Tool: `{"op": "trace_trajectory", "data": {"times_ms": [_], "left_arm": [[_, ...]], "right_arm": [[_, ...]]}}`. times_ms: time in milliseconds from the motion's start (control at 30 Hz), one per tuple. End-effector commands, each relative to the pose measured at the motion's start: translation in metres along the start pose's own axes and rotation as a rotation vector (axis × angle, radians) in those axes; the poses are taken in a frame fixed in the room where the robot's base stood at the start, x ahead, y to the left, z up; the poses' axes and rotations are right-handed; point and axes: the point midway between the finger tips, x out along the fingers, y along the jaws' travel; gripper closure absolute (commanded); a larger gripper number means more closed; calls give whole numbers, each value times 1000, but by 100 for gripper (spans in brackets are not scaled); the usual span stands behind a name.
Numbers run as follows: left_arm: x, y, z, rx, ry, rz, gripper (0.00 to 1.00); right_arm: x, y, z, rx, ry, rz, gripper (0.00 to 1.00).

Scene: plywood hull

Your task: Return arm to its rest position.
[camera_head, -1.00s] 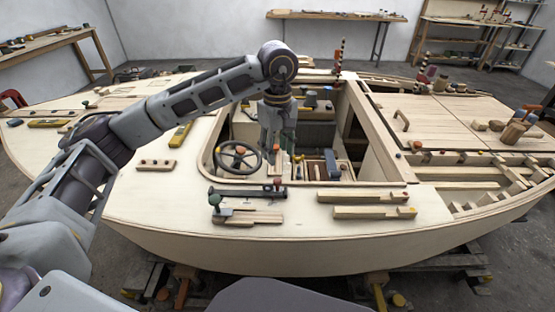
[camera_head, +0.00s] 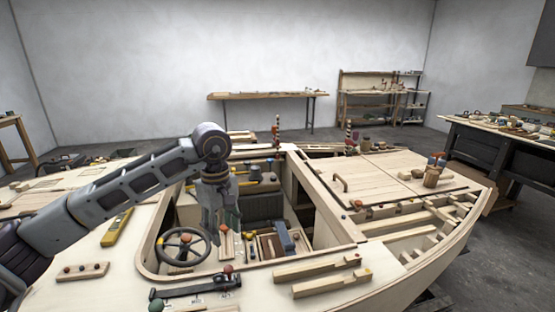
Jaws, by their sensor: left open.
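My left arm comes in from the left and reaches over the plywood hull (camera_head: 100,290). My left gripper (camera_head: 222,232) points down over the open cockpit, its fingers apart with nothing seen between them. A steering wheel (camera_head: 184,247) is to the left of it. A wooden box holding a blue item (camera_head: 285,238) is to its right on the cockpit floor. Whether the fingertips touch anything below is too small to tell. My right gripper is not in view.
Wooden clamps or blocks (camera_head: 318,276) and a dark clamp (camera_head: 195,287) lie on the near deck. A yellow level (camera_head: 117,227) lies on the left deck. Mallets (camera_head: 432,176) stand on the right deck. A workbench (camera_head: 510,134) stands at the right, with open floor beside the hull.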

Motion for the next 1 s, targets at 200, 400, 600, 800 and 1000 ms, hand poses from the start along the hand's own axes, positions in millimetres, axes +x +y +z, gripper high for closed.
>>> {"op": "trace_trajectory", "data": {"times_ms": [200,400,600,800,1000], "left_arm": [[-24,0,0,0,0,0,55],[-46,0,0,0,0,0,55],[-67,0,0,0,0,0,55],[-88,0,0,0,0,0,55],[-109,0,0,0,0,0,55]], "right_arm": [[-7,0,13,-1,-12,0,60],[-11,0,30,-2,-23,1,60],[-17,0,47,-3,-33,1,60],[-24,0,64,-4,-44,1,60],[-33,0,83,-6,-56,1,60]]}}
